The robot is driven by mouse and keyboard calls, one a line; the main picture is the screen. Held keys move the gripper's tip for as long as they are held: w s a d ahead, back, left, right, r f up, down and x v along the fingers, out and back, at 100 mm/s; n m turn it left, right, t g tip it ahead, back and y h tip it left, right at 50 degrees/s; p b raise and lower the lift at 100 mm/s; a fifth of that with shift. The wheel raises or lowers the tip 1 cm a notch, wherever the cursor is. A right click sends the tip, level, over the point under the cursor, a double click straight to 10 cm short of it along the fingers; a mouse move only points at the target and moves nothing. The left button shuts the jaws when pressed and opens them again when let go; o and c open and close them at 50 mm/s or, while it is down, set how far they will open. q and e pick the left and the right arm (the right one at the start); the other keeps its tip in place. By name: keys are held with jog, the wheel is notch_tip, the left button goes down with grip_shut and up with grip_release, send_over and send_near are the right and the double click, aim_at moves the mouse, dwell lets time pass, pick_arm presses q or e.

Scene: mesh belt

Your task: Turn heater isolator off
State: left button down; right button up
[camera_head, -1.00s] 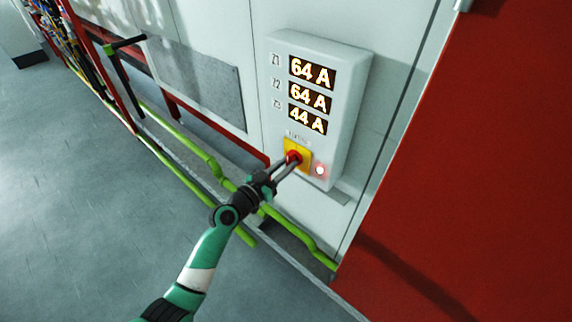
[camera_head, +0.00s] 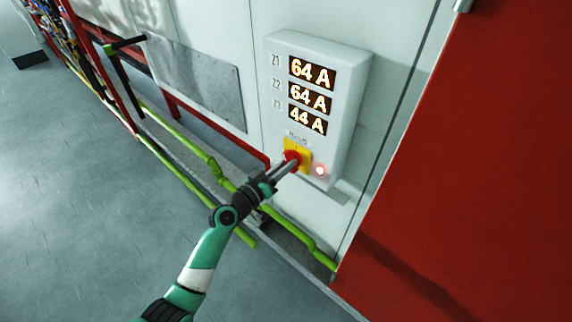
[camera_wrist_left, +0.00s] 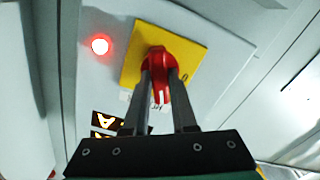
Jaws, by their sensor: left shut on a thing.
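The heater isolator is a red rotary knob (camera_head: 292,157) on a yellow square plate (camera_head: 304,166), low on a pale grey box (camera_head: 346,110) on the wall. My left gripper (camera_head: 288,163) reaches it from the lower left and is shut on the knob. The left wrist view shows the two fingers on either side of the red knob (camera_wrist_left: 161,63), with a white mark on the knob and part of a "0" on the yellow plate (camera_wrist_left: 197,62). Displays above read 64 A, 64 A and 44 A. A red lamp (camera_head: 320,170) glows beside the knob. My right gripper is not in view.
Green pipes (camera_head: 215,170) run along the wall's foot below the box. A large red panel (camera_head: 480,160) stands to the right. A grey plate (camera_head: 197,80) and cables (camera_head: 58,40) are at the left. The grey floor (camera_head: 90,200) is clear.

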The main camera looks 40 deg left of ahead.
pick_arm(q)
jog(key=n+p, duration=0.2)
jog(key=n, duration=1)
jog(key=shift+n, duration=0.4)
dwell(0.3)
jog(key=c, duration=0.7)
grip_release()
jog(key=shift+s, duration=0.15)
jog(key=s+p, duration=0.1)
jog(key=s, duration=0.6)
jog(key=s+p, duration=0.1)
jog(key=s, duration=0.3)
jog(key=shift+s+d+p, duration=0.2)
jog(key=shift+d+p, duration=0.05)
jog(key=shift+p, duration=0.05)
